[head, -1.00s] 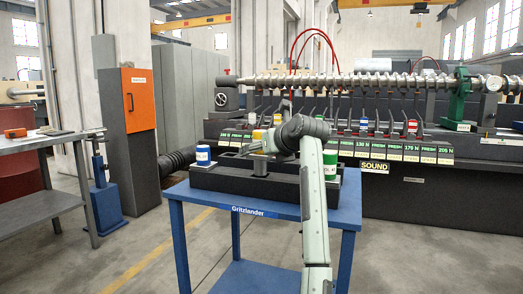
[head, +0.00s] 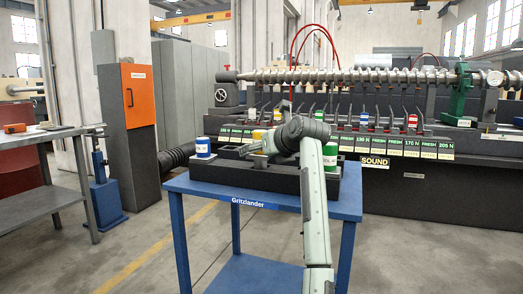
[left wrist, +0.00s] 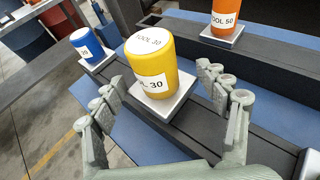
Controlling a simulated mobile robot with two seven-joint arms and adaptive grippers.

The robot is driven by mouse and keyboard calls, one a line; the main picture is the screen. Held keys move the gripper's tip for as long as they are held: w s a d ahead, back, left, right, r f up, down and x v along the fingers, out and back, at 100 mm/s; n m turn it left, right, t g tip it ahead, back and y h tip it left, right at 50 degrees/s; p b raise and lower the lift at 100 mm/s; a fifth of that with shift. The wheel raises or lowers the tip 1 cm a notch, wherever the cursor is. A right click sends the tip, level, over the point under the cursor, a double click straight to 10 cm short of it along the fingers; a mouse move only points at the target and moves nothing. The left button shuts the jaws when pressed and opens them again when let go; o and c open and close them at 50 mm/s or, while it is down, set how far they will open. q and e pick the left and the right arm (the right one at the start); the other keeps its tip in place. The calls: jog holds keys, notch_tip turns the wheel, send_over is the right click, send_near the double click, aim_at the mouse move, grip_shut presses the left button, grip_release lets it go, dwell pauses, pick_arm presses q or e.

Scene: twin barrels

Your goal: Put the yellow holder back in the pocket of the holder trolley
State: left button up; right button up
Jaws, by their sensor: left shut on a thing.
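The yellow holder, labelled TOOL 30 (left wrist: 150,65), stands on a silver square base between the fingers of my left gripper (left wrist: 165,105) in the left wrist view. The gripper is shut on it. In the head view my left gripper (head: 262,146) is over the holder trolley (head: 250,187), and the yellow holder (head: 257,134) is mostly hidden behind it. The holder is over the trolley's dark top block; I cannot tell whether its base is above the pocket or in it. My right gripper is not in view.
A blue holder (head: 203,147) stands at the block's left end and a green holder (head: 331,156) at its right end. An orange TOOL 50 holder (left wrist: 226,17) shows in the left wrist view. A dark machine with a long shaft (head: 340,76) stands behind the trolley.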

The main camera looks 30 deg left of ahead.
pick_arm(q)
jog(key=shift+f+b, duration=0.8)
jog(key=shift+f, duration=0.4)
jog(key=o, duration=1.3)
jog(key=shift+r, duration=0.1)
jog(key=shift+o, duration=0.8)
jog(key=shift+f, duration=0.25)
jog(key=v, duration=1.2)
jog(key=shift+r, duration=0.2)
